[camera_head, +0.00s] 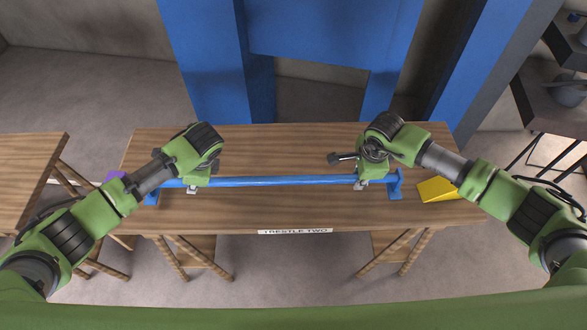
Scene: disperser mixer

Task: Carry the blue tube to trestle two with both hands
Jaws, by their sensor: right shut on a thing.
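The blue tube (275,181) lies level, left to right, over the wooden top of trestle two (280,213), which bears a "TRESTLE TWO" label (295,231) on its front edge. Its ends are at a left blue holder (152,198) and a right blue holder (395,186); I cannot tell if it rests fully in them. My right gripper (361,185) points down and is shut on the tube near its right end. My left gripper (191,189) is down at the tube near its left end; its fingers are mostly hidden, so its grip is unclear.
A yellow block (438,189) lies right of the right holder, and a purple piece (116,176) at the left edge, partly behind my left arm. Another wooden table (28,175) stands at left. A blue frame (325,35) rises behind. Dark shelving (555,100) is at right.

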